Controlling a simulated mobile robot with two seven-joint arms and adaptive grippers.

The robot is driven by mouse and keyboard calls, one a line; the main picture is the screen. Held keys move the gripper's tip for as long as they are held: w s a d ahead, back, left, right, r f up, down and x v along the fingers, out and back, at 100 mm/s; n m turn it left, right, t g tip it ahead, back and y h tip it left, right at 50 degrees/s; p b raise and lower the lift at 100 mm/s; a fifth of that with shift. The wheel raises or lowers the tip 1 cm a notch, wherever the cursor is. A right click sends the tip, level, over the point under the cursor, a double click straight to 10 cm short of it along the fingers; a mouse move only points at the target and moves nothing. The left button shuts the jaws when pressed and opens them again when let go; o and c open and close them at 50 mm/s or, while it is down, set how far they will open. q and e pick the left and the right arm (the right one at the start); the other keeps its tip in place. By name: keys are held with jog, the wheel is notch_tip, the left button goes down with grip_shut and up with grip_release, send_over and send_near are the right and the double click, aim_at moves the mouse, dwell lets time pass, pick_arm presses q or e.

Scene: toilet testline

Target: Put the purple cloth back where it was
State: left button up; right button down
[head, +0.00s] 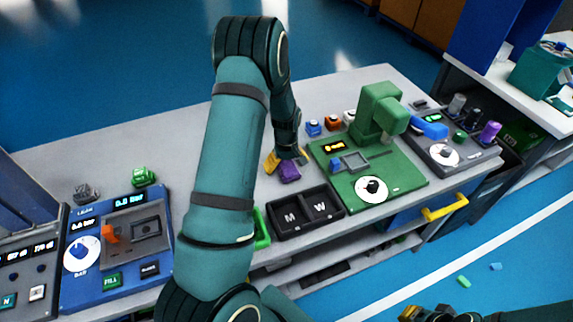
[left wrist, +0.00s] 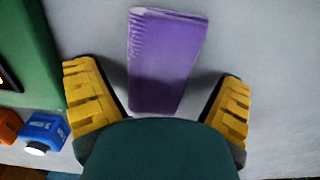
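The purple cloth (head: 289,173) looks like a small folded block on the grey worktop, left of the green machine. In the left wrist view the cloth (left wrist: 166,60) lies flat, with its near end between the yellow fingers and the rest extending beyond them. My left gripper (head: 286,160) is over the cloth, and the arm hides part of the area. In the left wrist view its fingers (left wrist: 157,75) are wide apart, with a gap on each side of the cloth. My right gripper (head: 428,313) shows only partly at the bottom edge, off the worktop; its opening is unclear.
Black bins marked M and W (head: 305,213) sit in front. A blue panel (head: 112,250) is at left.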

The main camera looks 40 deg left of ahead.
aim_at(286, 164)
pick_arm(q)
jog(key=shift+r, duration=0.15)
jog(key=shift+r, duration=0.4)
notch_tip(286, 164, up, 11)
jog(key=p, duration=0.2)
jog(key=shift+r, duration=0.15)
